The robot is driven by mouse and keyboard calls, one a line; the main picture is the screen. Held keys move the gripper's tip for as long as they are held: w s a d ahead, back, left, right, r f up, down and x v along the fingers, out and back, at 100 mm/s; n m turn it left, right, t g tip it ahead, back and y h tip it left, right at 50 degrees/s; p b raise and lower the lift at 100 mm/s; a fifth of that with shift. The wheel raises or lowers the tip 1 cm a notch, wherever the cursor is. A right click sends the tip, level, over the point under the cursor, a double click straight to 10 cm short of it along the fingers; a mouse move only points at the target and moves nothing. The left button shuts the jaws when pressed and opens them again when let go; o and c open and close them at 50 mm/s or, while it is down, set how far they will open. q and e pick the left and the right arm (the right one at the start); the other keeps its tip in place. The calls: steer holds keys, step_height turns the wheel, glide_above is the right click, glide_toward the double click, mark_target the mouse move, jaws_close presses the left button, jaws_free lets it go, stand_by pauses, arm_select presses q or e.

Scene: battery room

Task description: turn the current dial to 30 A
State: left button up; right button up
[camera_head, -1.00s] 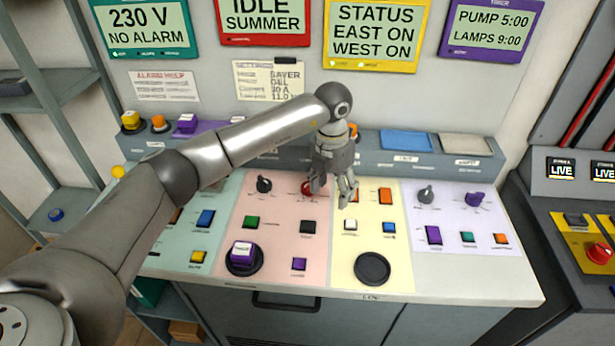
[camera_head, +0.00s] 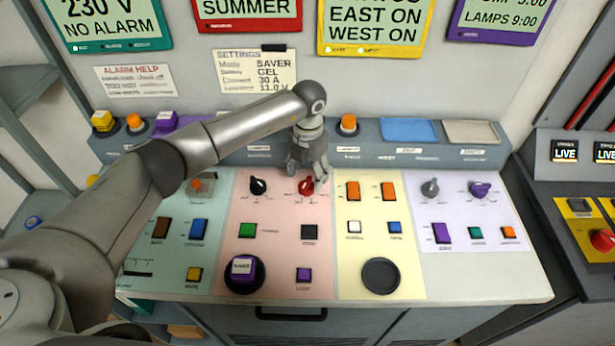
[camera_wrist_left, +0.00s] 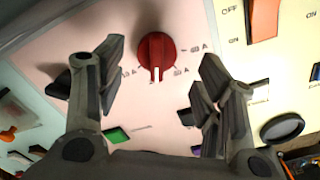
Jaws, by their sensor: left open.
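The red current dial (camera_head: 306,186) sits at the upper right of the pink panel (camera_head: 270,272). In the left wrist view the red dial (camera_wrist_left: 156,50) has a white pointer mark at its lower edge, between printed ampere labels that are hard to read. My left gripper (camera_head: 307,176) is open just above and behind the dial. In the left wrist view its two fingers (camera_wrist_left: 160,68) stand apart, either side of the dial, and I see no contact. My right gripper is not in view.
A black knob (camera_head: 258,186) stands left of the red dial. Orange switches (camera_head: 353,191) are to its right. A settings note (camera_head: 255,72) on the wall reads 30 A. A ledge (camera_head: 375,158) with an orange button runs behind the panels.

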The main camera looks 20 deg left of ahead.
mark_target(307, 180)
arm_select(q)
steer(key=f, duration=0.4)
steer(key=shift+w+a+f+p, duration=0.1)
steer(key=shift+w+a+p, duration=0.1)
steer(key=shift+p, duration=0.15)
steer(key=shift+s, duration=0.1)
steer(key=shift+c, duration=0.5)
steer(key=c, duration=0.9)
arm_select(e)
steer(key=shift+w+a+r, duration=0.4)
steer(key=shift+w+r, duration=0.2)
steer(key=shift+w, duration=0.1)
